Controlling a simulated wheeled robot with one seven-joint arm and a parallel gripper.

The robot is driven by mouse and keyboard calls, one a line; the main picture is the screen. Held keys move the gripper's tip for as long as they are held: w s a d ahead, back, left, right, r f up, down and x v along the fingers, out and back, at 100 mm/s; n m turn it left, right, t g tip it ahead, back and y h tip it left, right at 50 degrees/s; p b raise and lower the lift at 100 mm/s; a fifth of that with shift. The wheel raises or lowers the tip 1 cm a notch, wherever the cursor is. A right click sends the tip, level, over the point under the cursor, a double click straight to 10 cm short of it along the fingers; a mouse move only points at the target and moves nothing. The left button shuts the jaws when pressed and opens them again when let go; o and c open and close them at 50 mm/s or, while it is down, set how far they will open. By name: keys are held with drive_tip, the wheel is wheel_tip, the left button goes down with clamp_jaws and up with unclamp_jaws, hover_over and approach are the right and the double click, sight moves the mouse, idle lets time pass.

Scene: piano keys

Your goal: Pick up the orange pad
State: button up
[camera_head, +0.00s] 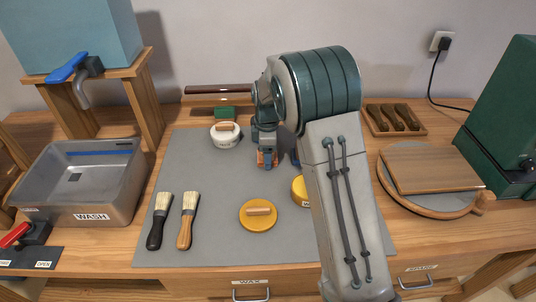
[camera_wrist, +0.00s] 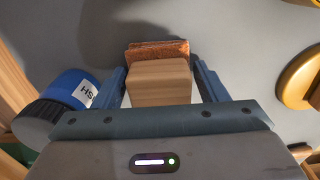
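The orange pad (camera_wrist: 158,50) is a rust-orange layer on a pale wooden block (camera_wrist: 159,82). In the wrist view the block sits between the two blue fingers of my gripper (camera_wrist: 160,78). The fingers flank it closely on both sides; I cannot tell whether they press on it. In the head view my gripper (camera_head: 266,150) points down over the grey mat, with the orange pad (camera_head: 267,159) at its fingertips. Whether the pad touches the mat is unclear.
A blue labelled jar (camera_wrist: 72,87) lies close left of my gripper in the wrist view. A yellow lid (camera_head: 260,214), two brushes (camera_head: 174,219) and a white pot (camera_head: 225,136) are on the grey mat (camera_head: 215,190). A wash basin (camera_head: 85,185) stands left.

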drive_tip(key=c, duration=0.6)
drive_tip(key=shift+r, duration=0.1)
drive_tip(key=shift+r, duration=0.5)
drive_tip(key=r, duration=0.2)
drive_tip(key=d+r, duration=0.1)
drive_tip(key=shift+s+r, duration=0.25)
drive_tip(key=shift+r, duration=0.05)
drive_tip(key=s+d+r, duration=0.5)
drive_tip(key=d+r, duration=0.1)
drive_tip(key=d, duration=0.3)
drive_tip(key=shift+s+r+b, duration=0.15)
drive_tip(key=shift+s+b, duration=0.15)
drive_tip(key=shift+b, duration=0.1)
drive_tip(key=shift+o, duration=1.2)
drive_tip(key=shift+c, duration=0.7)
